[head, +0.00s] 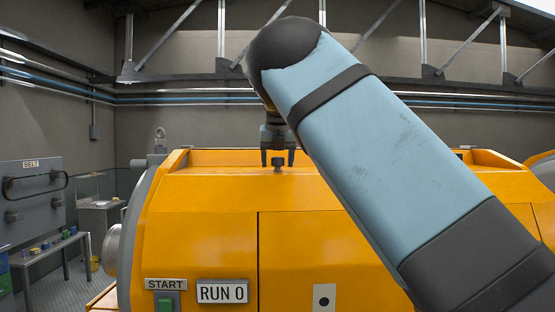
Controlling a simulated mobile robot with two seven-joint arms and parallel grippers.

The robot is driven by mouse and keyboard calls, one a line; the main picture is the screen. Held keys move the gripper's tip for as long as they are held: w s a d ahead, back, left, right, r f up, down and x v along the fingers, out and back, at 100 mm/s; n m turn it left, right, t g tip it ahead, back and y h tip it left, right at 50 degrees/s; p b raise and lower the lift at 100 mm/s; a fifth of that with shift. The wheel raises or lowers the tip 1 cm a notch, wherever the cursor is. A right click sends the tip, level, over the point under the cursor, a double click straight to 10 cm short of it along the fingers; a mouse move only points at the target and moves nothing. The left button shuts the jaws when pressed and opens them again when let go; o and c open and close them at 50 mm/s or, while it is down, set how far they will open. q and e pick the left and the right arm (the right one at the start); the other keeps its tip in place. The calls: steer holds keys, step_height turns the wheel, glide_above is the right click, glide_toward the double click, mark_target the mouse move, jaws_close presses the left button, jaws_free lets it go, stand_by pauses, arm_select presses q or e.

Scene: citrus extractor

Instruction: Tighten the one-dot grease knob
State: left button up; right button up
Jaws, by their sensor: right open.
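My right gripper (278,160) points down over the top of the orange extractor (205,215), with its two dark fingers apart. A small dark knob (278,166) stands on the machine's top edge, in line with the gap between the fingers. I cannot tell whether the fingers are around it or in front of or behind it. A white plate with one black dot (324,297) is on the machine's front, lower down. My right arm hides much of the machine's right part. My left gripper is not in view.
A START sign (166,284) above a green button (166,302) and a RUN 0 sign (222,292) are on the machine's front. Pipes run along the back wall.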

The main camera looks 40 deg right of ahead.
steer(key=c, duration=0.9)
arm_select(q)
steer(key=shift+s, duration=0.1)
arm_select(e)
steer(key=shift+c, duration=0.2)
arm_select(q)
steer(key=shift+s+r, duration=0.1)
arm_select(e)
steer(key=shift+r+m, duration=0.1)
steer(key=shift+m, duration=0.2)
